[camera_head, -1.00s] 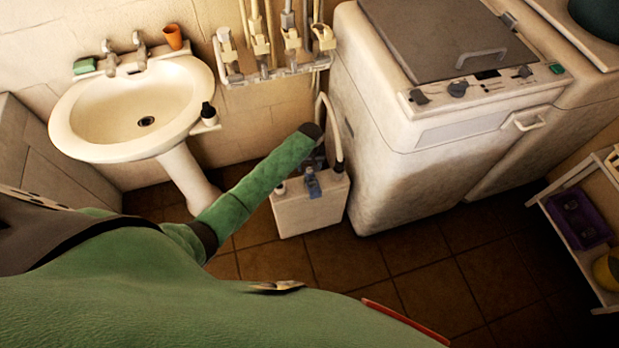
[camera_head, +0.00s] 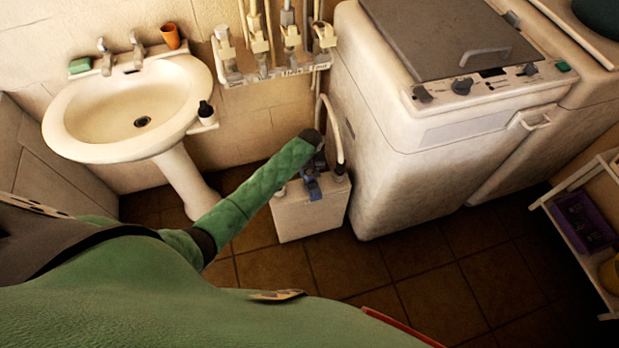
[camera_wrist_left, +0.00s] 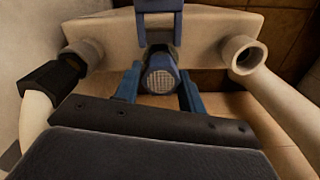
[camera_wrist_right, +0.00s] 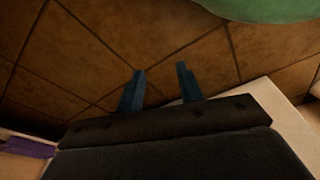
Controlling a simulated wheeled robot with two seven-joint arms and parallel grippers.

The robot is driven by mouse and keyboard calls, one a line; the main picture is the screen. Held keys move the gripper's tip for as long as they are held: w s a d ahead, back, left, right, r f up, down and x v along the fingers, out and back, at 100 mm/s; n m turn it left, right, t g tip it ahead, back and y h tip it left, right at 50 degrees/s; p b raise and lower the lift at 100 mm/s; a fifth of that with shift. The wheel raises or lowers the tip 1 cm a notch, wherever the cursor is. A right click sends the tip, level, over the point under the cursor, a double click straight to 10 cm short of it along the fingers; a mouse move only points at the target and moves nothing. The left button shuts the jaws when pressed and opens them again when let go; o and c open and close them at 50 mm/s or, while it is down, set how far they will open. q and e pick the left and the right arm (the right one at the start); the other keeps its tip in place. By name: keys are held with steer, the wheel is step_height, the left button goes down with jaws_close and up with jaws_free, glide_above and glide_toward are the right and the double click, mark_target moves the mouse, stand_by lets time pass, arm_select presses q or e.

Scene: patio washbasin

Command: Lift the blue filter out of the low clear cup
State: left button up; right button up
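The blue filter (camera_wrist_left: 160,77), a short cylinder with a pale mesh end, shows in the left wrist view in front of a white tank (camera_wrist_left: 205,38). My left gripper (camera_wrist_left: 160,84) is open, one finger on each side of the filter; I cannot tell whether they touch it. In the head view my left gripper (camera_head: 320,160) is small and dark just above the white tank (camera_head: 310,212), partly hidden by my forearm. I cannot make out a clear cup. My right gripper (camera_wrist_right: 161,80) is open and empty above the floor tiles.
A blue clasp (camera_wrist_left: 158,22) and two pipe stubs (camera_wrist_left: 243,55) are on the tank. A curved white hose (camera_head: 333,130) rises beside it. A washing machine (camera_head: 440,150) stands close on the right, a washbasin (camera_head: 95,150) on the left. The tiled floor in front is clear.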

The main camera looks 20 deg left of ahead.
arm_select(q)
steer(key=c, duration=0.5)
steer(key=shift+r, duration=0.15)
